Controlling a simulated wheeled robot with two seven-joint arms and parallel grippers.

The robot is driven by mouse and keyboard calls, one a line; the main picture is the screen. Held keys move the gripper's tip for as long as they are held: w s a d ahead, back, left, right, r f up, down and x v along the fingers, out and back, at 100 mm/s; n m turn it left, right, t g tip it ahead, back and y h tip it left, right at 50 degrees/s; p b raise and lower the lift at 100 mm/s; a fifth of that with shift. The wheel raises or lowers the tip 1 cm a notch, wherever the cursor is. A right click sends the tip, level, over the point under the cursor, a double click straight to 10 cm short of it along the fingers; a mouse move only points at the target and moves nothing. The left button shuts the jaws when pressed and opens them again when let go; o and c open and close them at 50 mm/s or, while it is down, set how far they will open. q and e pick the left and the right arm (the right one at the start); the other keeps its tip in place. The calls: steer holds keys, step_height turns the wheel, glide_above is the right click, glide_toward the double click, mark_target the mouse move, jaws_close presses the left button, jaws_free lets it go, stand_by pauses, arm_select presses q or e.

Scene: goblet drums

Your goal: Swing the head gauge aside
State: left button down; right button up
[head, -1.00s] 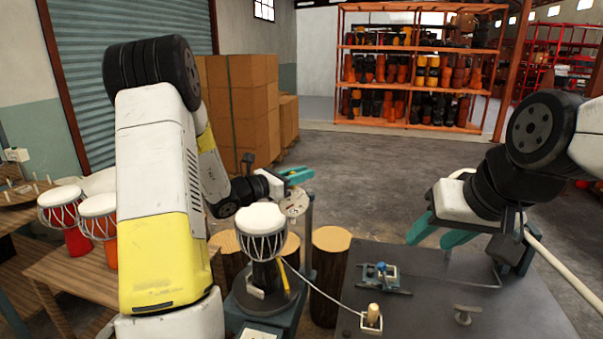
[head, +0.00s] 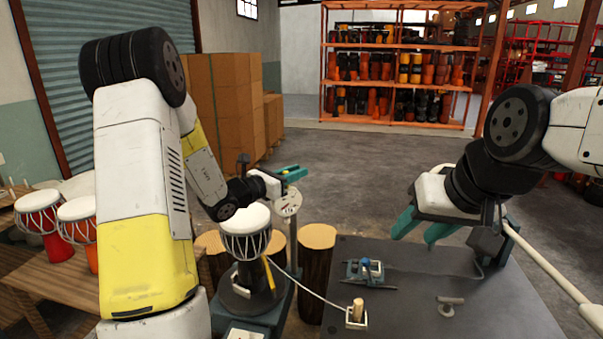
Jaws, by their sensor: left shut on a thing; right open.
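The goblet drum (head: 245,219) with a white head stands upright on a dark round turntable (head: 250,295) at the centre. The head gauge (head: 288,204), a pale disc, is at the upper end of a grey post (head: 294,238), right of the drum head. My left gripper (head: 290,173) reaches past the drum's far side, with teal fingers just above the disc. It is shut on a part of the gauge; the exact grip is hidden.
The dark table (head: 420,315) holds a small blue tool (head: 365,271), a peg in a block (head: 356,312) with a pale cord, and a metal knob (head: 449,303). Other drums (head: 78,220) stand on the left bench. Wooden stumps (head: 317,262) are behind the turntable.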

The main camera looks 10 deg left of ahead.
arm_select(q)
steer(key=shift+w+a+r, duration=0.15)
steer(key=shift+w+a, duration=0.1)
stand_by(0.4)
steer(key=c, duration=1.3)
jaws_free()
steer(key=shift+w, duration=0.15)
steer(key=shift+d, duration=0.1)
steer(key=v, duration=0.8)
steer(key=shift+c, duration=0.3)
